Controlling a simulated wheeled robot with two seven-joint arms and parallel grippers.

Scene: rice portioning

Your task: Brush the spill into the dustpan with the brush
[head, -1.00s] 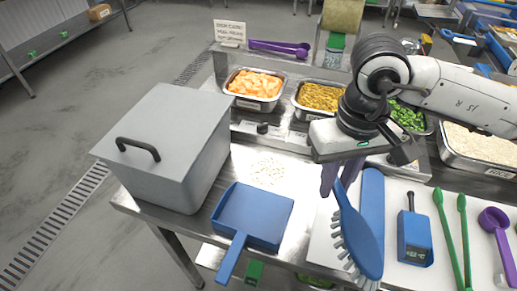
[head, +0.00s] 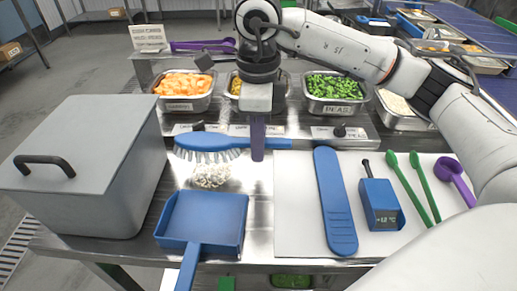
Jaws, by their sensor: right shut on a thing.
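The blue brush (head: 208,141) is held sideways by its handle, its head pointing left and its pale bristles facing down. My right gripper (head: 257,155) is shut on the brush handle, above the steel table. The spill (head: 211,176), a small heap of white grains, lies just below the bristles; whether they touch it I cannot tell. The blue dustpan (head: 204,218) lies flat on the table, nearer to me than the spill, its handle toward the bottom edge. My left gripper is not in view.
A grey lidded box (head: 84,155) stands left of the dustpan. A white board (head: 295,215) at right holds a blue flat tool (head: 335,200), a thermometer (head: 380,204) and green and purple utensils. Food pans, including peas (head: 337,88), line the back.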

